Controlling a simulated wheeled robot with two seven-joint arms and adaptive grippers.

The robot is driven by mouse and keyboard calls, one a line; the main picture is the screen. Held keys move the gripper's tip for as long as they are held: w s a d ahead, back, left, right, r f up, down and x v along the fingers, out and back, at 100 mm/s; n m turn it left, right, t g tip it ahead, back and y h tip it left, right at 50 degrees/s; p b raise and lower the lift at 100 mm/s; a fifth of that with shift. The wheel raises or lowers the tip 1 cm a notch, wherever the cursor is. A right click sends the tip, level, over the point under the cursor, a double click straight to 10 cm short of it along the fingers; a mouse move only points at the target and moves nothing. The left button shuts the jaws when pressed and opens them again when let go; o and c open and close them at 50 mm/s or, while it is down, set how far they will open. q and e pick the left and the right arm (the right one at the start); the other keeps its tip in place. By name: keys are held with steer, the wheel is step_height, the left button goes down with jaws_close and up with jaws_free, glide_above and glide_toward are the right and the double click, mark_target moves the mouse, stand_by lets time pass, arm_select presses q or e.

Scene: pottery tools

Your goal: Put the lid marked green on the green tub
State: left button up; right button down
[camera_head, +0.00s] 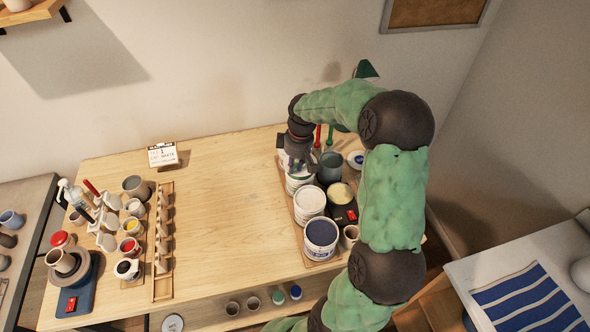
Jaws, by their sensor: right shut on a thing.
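My right gripper (297,160) reaches down over the back left of the group of tubs. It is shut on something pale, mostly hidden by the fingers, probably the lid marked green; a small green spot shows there. A white tub (298,185) stands directly below the gripper, and its top is largely covered. I cannot tell whether the held thing touches this tub, or whether this is the green tub. A tub with white contents (310,199) and a tub with dark blue contents (321,236) stand in front of it. My left gripper is not in view.
A grey pot (331,167), a blue-marked jar (356,159) and a pale yellow round thing (341,193) stand close to the right. Cups, a bottle and a wooden rack (163,240) fill the table's left. The table's middle (232,205) is clear.

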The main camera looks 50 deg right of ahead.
steer(key=w+d+f, duration=0.1)
steer(key=f, duration=0.1)
steer(key=shift+w+d+f, duration=0.3)
steer(key=shift+w+d, duration=0.05)
steer(key=shift+d, duration=0.05)
steer(key=shift+w+d+f, duration=0.1)
steer(key=shift+d+f, duration=0.05)
steer(key=shift+f, duration=0.2)
step_height(320, 180, down, 3)
steer(key=shift+f, duration=0.1)
steer(key=c, duration=1.1)
jaws_free()
steer(key=shift+f, duration=0.1)
